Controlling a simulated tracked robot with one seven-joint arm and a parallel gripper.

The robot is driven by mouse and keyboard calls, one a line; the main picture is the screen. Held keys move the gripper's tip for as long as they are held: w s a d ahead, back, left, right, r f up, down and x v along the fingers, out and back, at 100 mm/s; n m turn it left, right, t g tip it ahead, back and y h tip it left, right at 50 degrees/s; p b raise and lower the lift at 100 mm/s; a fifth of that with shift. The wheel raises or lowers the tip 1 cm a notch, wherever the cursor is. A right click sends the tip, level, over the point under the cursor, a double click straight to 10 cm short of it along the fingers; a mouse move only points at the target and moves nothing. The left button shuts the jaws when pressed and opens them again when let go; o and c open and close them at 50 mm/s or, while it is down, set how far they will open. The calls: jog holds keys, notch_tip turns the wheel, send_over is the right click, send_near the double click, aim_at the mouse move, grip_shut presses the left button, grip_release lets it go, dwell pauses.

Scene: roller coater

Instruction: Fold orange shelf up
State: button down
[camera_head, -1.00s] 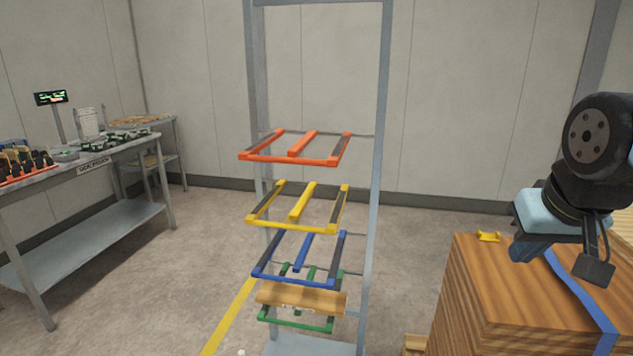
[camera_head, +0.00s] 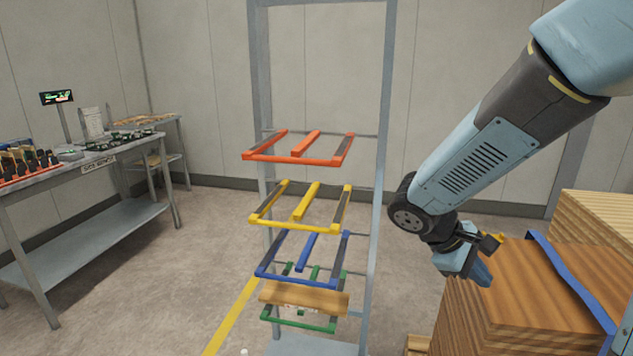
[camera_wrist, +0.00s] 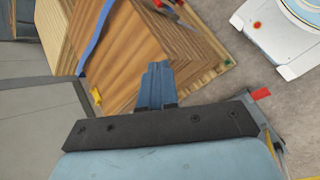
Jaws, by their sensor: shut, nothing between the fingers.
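The orange shelf (camera_head: 298,158) is the top one on a grey upright rack and sticks out level, folded down, with nothing on it. My gripper (camera_head: 484,275) is to the right of the rack and lower than the orange shelf, pointing down in front of the stacked wooden boards. Its blue fingers are together and empty; they also show in the wrist view (camera_wrist: 156,84). The gripper is well apart from the orange shelf, which is not seen in the wrist view.
Below are a yellow shelf (camera_head: 300,225), a blue shelf (camera_head: 296,277) and a green shelf (camera_head: 300,325), with a wooden board (camera_head: 304,299) near the green one. The board stack (camera_head: 545,310) with a blue strap stands at right. A workbench (camera_head: 90,165) stands at left.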

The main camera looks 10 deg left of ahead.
jog(key=w+a+n+t+h, duration=0.3)
jog(key=w+a+n+t, duration=0.1)
jog(key=a+n+t, duration=0.25)
jog(key=w+a+n+t+h, duration=0.3)
jog(key=w+a+n+t, duration=0.2)
jog(key=a, duration=0.2)
jog(key=s+a+r+n+t+y, duration=0.1)
jog(key=s+a+n+t+y, duration=0.1)
jog(key=a+n+t+y, duration=0.7)
jog(key=s+a+r+n+t+y, duration=0.15)
jog(key=a+n+t+y, duration=0.3)
jog(key=a, duration=0.85)
jog(key=s+r+x, duration=0.1)
jog(key=x, duration=1.1)
jog(key=shift+r+g+h, duration=0.35)
jog(key=shift+g+h, duration=0.05)
jog(key=shift+h, duration=0.05)
